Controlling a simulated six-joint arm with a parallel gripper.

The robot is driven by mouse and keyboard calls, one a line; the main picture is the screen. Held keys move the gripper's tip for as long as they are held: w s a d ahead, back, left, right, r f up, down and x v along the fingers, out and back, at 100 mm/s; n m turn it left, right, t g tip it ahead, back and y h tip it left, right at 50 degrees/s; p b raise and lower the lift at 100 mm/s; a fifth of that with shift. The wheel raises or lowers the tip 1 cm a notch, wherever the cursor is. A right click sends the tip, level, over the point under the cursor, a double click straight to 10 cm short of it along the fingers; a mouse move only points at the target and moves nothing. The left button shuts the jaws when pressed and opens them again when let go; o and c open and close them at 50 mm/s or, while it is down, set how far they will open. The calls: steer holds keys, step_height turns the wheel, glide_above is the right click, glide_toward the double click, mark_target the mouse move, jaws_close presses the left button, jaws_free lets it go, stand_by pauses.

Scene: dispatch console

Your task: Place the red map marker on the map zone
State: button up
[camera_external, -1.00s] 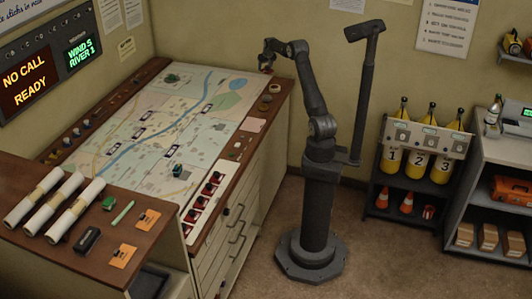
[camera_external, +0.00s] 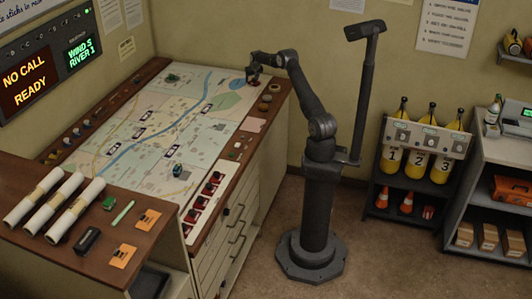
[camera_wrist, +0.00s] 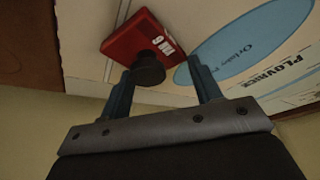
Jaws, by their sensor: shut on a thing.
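The red map marker (camera_wrist: 141,36) shows in the wrist view as a red block with white lettering and a dark round knob (camera_wrist: 148,70). My gripper (camera_wrist: 160,70) is shut on it, with the knob between the blue-grey fingers. In the external view my gripper (camera_external: 252,76) is low at the far right corner of the map (camera_external: 150,122), near the pale blue oval (camera_external: 229,99). The marker is too dark and small to make out there. In the wrist view the oval (camera_wrist: 240,40) lies right of the marker. I cannot tell whether the marker touches the map.
Several red pieces sit in a white rack (camera_external: 203,197) along the map's near right edge. A green piece (camera_external: 172,78) stands at the back and a dark one (camera_external: 178,170) near the front. Round knobs (camera_external: 267,98) line the wooden right rim.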

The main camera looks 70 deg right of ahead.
mark_target(255, 84)
steer(key=shift+f, duration=0.1)
steer(key=o, duration=1.1)
steer(key=shift+s+a+r, duration=0.1)
steer(key=shift+r, duration=0.4)
steer(key=v, duration=1.1)
steer(key=shift+r, duration=0.1)
